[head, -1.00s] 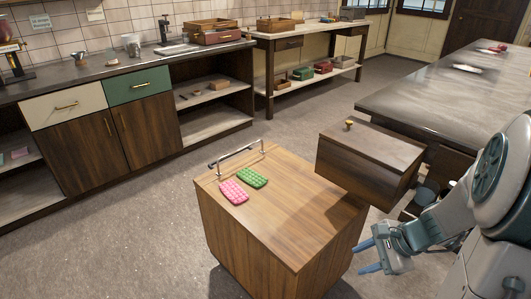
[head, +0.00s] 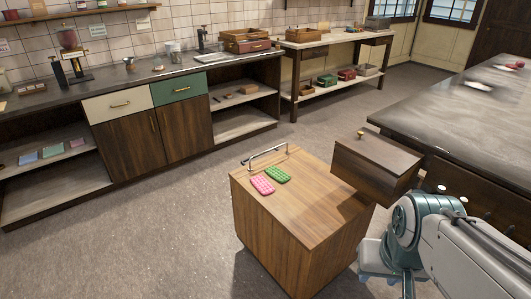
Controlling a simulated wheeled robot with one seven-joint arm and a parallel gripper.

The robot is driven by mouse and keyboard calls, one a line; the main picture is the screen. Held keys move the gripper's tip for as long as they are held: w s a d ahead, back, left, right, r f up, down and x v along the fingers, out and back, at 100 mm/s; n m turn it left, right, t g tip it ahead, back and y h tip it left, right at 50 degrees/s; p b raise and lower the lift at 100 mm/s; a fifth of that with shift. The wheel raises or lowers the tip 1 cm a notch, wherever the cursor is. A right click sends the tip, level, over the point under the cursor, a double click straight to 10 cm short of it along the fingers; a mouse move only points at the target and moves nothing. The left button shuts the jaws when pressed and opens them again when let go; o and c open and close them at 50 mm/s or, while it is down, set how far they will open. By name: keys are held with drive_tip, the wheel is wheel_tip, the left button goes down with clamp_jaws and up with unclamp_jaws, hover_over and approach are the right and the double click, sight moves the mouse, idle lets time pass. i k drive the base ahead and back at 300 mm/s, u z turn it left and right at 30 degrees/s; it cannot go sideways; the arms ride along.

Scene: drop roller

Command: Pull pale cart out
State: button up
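The cart (head: 318,206) is a light brown wooden box in the lower middle of the head view. It stands on the floor in the open, with a metal bar handle (head: 266,154) along its far left top edge. A pink slab (head: 262,186) and a green slab (head: 278,175) with bumpy tops lie on it near the handle. My gripper (head: 378,268) is low at the right of the cart, partly hidden by my arm. It is away from the handle. Its fingertips do not show clearly.
A darker wooden box with a brass knob (head: 361,134) juts out beside the cart's right side, by the dark island counter (head: 455,110). The wall counter (head: 140,85) runs along the back left. The grey floor left of the cart is clear.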

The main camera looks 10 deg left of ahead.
sight(306, 232)
drive_tip(key=z, duration=0.15)
drive_tip(key=k, duration=0.45)
drive_tip(key=u, duration=1.35)
drive_tip(key=i, duration=1.45)
drive_tip(key=u, duration=0.75)
drive_tip(key=i, duration=1.6)
drive_tip(key=z, duration=0.45)
drive_tip(key=i, duration=1.3)
drive_tip(key=z, duration=1.8)
drive_tip(key=i, duration=0.8)
drive_tip(key=z, duration=0.7)
